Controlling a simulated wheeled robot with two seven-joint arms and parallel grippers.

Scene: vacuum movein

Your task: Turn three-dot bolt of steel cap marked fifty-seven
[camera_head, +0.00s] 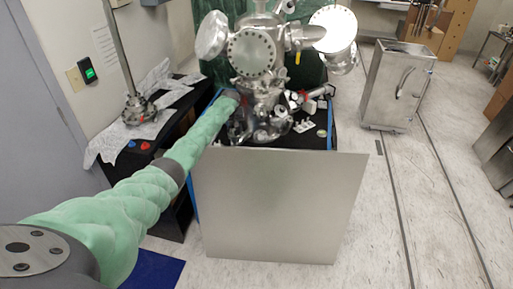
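A steel vacuum chamber with several round flange caps stands at the top centre. One cap with a ring of bolts (252,53) faces me. A plain-looking round cap (212,36) is to its left, and a bright cap (334,29) is to its right. No number or dot mark is legible at this size, so I cannot tell which cap is fifty-seven or which bolt has three dots. My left arm, in a green sleeve, reaches from the lower left to the chamber's lower left side. My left gripper (238,102) is small and blends into the metal there; its fingers are unclear. My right gripper is out of view.
A pale panel (280,205) fronts the chamber's black table. A dark bench with crumpled foil and a small metal part (138,108) is at the left. A steel cabinet (398,85) stands at the right. The floor between cabinet and panel is clear.

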